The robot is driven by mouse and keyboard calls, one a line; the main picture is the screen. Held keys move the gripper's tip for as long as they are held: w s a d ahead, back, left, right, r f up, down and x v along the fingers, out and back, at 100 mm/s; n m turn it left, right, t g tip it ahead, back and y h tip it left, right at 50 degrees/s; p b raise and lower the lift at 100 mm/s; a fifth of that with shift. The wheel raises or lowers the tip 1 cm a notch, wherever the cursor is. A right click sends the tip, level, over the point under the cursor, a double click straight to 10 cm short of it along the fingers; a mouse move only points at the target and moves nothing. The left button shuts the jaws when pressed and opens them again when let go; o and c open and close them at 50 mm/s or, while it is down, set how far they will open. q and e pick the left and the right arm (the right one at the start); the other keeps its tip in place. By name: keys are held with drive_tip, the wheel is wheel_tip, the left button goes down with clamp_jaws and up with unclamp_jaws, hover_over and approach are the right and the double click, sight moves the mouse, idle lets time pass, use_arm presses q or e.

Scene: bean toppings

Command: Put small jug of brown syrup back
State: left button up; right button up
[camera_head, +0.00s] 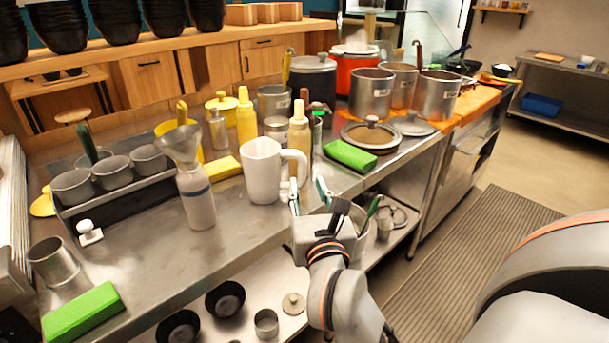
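A white jug (263,172) with a handle on its right side stands upright on the steel counter (240,228), near the front edge. Its contents are hidden, so I cannot tell whether it holds brown syrup. My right gripper (308,190) is just to the right of the jug and below its handle. Its two fingers are spread apart with nothing visible between them. I cannot tell whether a finger touches the jug. My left gripper is not in view.
A white squeeze bottle (196,197) with a funnel stands left of the jug. Yellow bottles (246,118) and a tan bottle (299,143) stand behind it. A green block (350,154) and steel pots (371,95) are to the right.

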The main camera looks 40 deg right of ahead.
drive_tip(key=s+a+r+n+t, duration=0.2)
drive_tip(key=s+a+n+t, duration=0.25)
drive_tip(key=n, duration=0.65)
drive_tip(key=s+a+f+n+y, duration=0.2)
drive_tip(key=a+f+n+y, duration=0.85)
drive_tip(key=n, duration=0.95)
drive_tip(key=s+a+f+n+g+y, duration=0.1)
drive_tip(key=s+f+n+g, duration=0.1)
drive_tip(key=f+n, duration=0.4)
drive_tip(key=s+a+f+n+g+y, duration=0.2)
drive_tip(key=f+n+g, duration=0.1)
drive_tip(key=f, duration=0.4)
drive_tip(key=s+d+f+n+g+h, duration=0.1)
drive_tip(key=s+d+f+n+g, duration=0.1)
drive_tip(key=f, duration=0.5)
drive_tip(key=s+d+f+n+g+h, duration=0.1)
drive_tip(key=s+f+n+g, duration=0.1)
drive_tip(key=s+f+n, duration=0.3)
wheel_tip(320, 180, down, 3)
drive_tip(key=shift+s+d+g+p, duration=0.35)
drive_tip(key=shift+s, duration=0.6)
